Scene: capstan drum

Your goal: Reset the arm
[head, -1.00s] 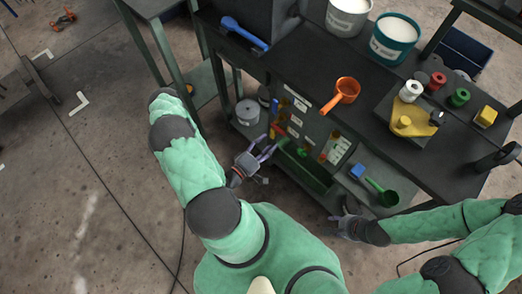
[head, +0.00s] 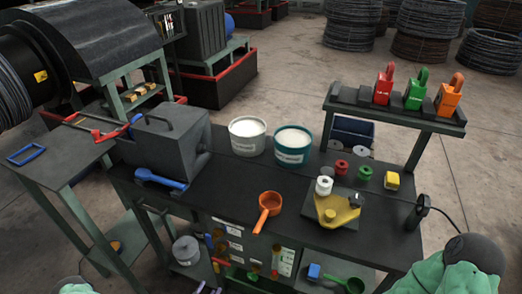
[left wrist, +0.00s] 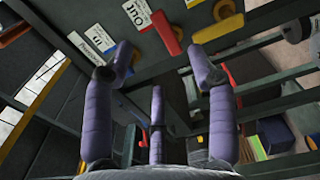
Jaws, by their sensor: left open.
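My left gripper (left wrist: 155,78) is open and empty, its purple fingers spread apart in the left wrist view. It points at the front of the dark workbench, near labelled panels (left wrist: 105,30) and a red handle (left wrist: 166,32); I cannot tell whether it touches anything. In the head view only bits of its fingers (head: 206,287) show at the bottom edge, below the bench front. Part of my right arm (head: 458,270) shows at the lower right. My right gripper is out of the frames.
The bench holds an orange ladle (head: 268,208), a white bucket (head: 247,137), a teal bucket (head: 292,146), a grey box (head: 165,140) and a yellow fixture (head: 338,208). A shelf (head: 390,113) carries red, green and orange padlocks. Open floor lies behind.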

